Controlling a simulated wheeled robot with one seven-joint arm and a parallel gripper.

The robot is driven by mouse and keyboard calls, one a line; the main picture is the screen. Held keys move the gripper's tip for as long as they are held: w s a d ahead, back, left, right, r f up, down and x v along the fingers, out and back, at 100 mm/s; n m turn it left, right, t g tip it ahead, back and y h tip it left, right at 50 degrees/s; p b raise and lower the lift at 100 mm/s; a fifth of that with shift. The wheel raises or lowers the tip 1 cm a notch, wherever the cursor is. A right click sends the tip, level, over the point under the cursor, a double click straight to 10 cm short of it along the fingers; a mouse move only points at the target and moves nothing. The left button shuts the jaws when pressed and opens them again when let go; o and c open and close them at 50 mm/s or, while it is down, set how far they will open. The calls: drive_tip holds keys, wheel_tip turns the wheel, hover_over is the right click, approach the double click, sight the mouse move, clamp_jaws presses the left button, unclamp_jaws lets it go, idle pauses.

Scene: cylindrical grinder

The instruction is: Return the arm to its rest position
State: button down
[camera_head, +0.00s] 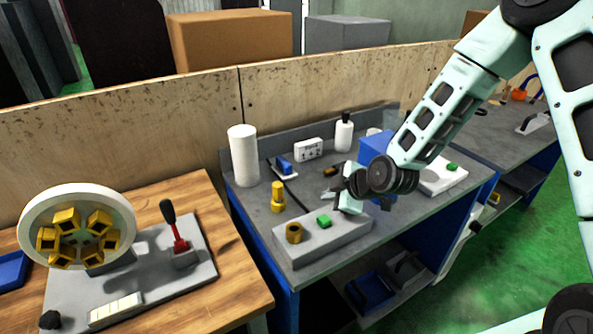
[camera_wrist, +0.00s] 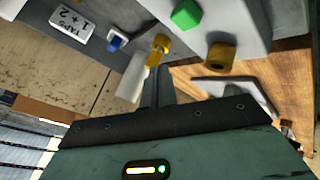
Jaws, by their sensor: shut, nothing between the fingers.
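My gripper (camera_head: 350,187) is above the grey workbench in the head view, near the right end of a grey block (camera_head: 318,241). The block carries a brass ring (camera_head: 294,232) and a green button (camera_head: 324,220). In the wrist view my gripper's fingers (camera_wrist: 157,75) are together with nothing between them. My pale green arm comes down from the upper right and is bent over the bench. The wrist view shows the green button (camera_wrist: 186,14) and the brass ring (camera_wrist: 221,56) near the top.
A yellow stepped part (camera_head: 278,197) and a white cylinder (camera_head: 243,155) stand on the bench. A blue box (camera_head: 376,146) is close behind my gripper. A wheel with yellow blocks (camera_head: 77,227) and a red-based lever (camera_head: 181,246) are on the wooden table at left. Green floor is open at right.

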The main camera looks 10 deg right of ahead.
drive_tip(key=s+a+r+m+g+h+b, duration=0.1)
drive_tip(key=s+a+r+m+g, duration=0.2)
drive_tip(key=s, duration=0.8)
drive_tip(key=s+a+r+m+g+h+b, duration=0.1)
drive_tip(key=s+a+r+g+b, duration=0.15)
drive_tip(key=s+a+r, duration=0.6)
drive_tip(key=s+d+m+g+h, duration=0.1)
drive_tip(key=s+d, duration=0.1)
drive_tip(key=s, duration=0.4)
drive_tip(key=s+d+m+g+h, duration=0.1)
drive_tip(key=s+d+m, duration=0.1)
drive_tip(key=s, duration=0.5)
drive_tip(key=shift+d, duration=0.25)
drive_tip(key=shift+g, duration=0.25)
